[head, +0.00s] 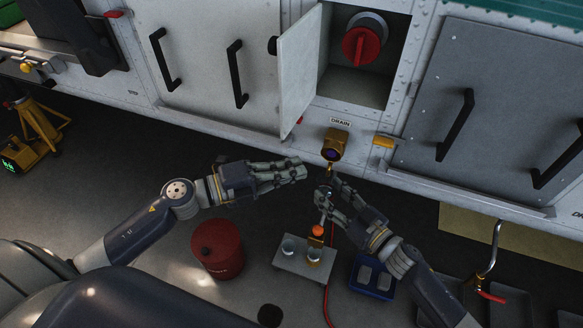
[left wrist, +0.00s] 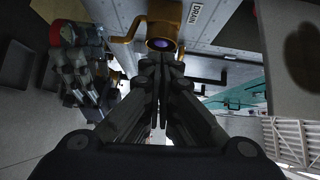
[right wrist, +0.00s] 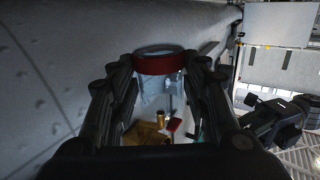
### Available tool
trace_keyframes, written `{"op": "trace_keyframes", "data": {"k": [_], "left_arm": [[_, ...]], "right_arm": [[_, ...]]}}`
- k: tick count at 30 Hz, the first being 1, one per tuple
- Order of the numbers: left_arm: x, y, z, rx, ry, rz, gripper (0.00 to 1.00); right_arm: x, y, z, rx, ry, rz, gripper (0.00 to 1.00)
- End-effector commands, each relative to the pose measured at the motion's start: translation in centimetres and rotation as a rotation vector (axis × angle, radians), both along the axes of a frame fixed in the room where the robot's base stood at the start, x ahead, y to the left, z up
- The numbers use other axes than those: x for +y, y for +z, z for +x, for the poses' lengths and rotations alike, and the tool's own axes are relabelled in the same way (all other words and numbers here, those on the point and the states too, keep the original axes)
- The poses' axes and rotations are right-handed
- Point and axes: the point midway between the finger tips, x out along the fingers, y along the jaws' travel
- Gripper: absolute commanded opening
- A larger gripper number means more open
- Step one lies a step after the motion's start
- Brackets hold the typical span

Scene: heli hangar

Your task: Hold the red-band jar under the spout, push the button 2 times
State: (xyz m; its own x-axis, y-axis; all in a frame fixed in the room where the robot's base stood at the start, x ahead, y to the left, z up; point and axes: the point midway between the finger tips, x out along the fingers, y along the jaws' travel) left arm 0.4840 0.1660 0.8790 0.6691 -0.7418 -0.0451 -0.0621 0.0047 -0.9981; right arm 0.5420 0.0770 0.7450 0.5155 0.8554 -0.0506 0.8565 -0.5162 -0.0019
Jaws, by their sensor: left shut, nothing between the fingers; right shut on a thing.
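The brass drain fitting (head: 336,143) sticks out of the white panel under the DRAIN label. Its round bluish-purple face shows in the left wrist view (left wrist: 162,43). I cannot tell whether that face is the button or the outlet. My left gripper (head: 303,168) is shut and empty, just left of and below the fitting. My right gripper (head: 328,186) is shut on the red-band jar, just below the fitting. The clear jar with its red band (right wrist: 158,64) shows between the fingers in the right wrist view. In the head view my fingers mostly hide it.
A grey stand (head: 290,264) carries two small cups. A red can (head: 217,249) stands left of it, and a blue tray (head: 372,277) lies right of it. An open hatch door (head: 300,75) hangs above, beside a red knob (head: 361,46). A yellow latch (head: 384,141) is right of the fitting.

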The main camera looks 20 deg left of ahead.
Motion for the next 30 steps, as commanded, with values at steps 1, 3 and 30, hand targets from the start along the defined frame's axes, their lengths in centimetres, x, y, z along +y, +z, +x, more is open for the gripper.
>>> {"op": "trace_keyframes", "data": {"k": [1,3,30], "left_arm": [[0.0,0.0,0.0,0.0,0.0,0.0,0.0],[0.0,0.0,0.0,0.0,0.0,0.0,0.0],[5.9,0.2,-5.3,0.006,0.002,0.0,0.0]], "right_arm": [[0.0,0.0,0.0,-0.001,0.0,0.001,0.19],[0.0,0.0,0.0,-0.001,0.0,0.001,0.19],[0.0,0.0,0.0,-0.001,0.0,0.001,0.19]]}}
